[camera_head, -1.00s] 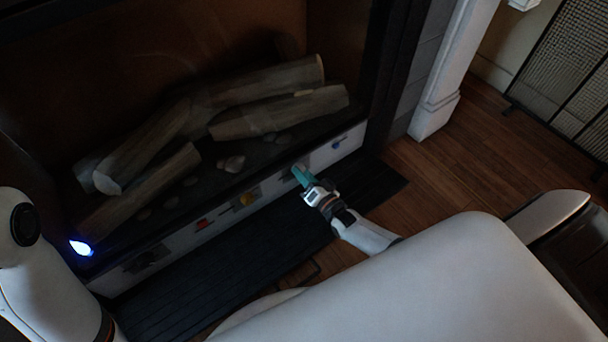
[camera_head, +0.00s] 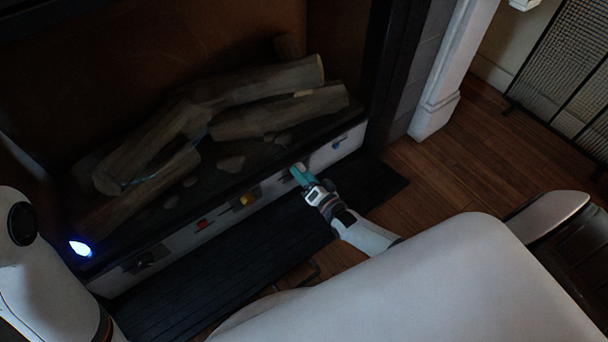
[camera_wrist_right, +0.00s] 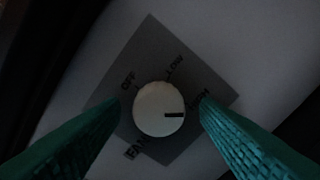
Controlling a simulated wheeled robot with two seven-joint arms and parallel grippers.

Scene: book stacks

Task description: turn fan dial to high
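The fan dial (camera_wrist_right: 158,109) is a round white knob on a grey diamond-shaped plate (camera_wrist_right: 150,40) in the right wrist view. The plate is lettered OFF, LOW, HIGH and FAN. The dial's dark pointer mark points right, just below the HIGH lettering. My right gripper (camera_wrist_right: 160,104) has its teal fingers on either side of the dial, with visible gaps to it; depth is hard to judge. In the head view the right gripper (camera_head: 298,173) is at the fireplace's front panel and largely covers the dial. My left arm shows at the left edge; its gripper is not in view.
A dark slatted hearth (camera_head: 230,258) lies in front; wooden floor (camera_head: 450,165) is right.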

